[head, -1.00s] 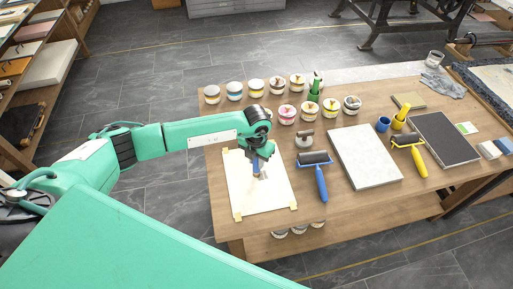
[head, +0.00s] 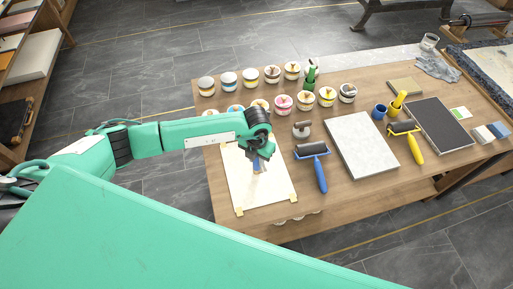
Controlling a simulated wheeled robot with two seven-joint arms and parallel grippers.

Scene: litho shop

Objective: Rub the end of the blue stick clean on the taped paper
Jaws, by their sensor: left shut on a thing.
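My left gripper (head: 262,154) is shut on the blue stick (head: 257,165), over the upper middle of the taped paper (head: 262,194). Only a short blue piece shows below the jaws, and the rest is hidden by the gripper. The stick points down toward the paper; whether its end touches cannot be told. The paper is a cream sheet lying flat on the left end of the wooden table, with yellowish tape at its corners. My right gripper is not in view.
Several ink tubs (head: 283,103) stand in rows behind my left arm. A blue-handled roller (head: 319,172) lies right of the paper, then a pale slab (head: 362,146), a yellow-handled roller (head: 414,148) and a dark slab (head: 440,125).

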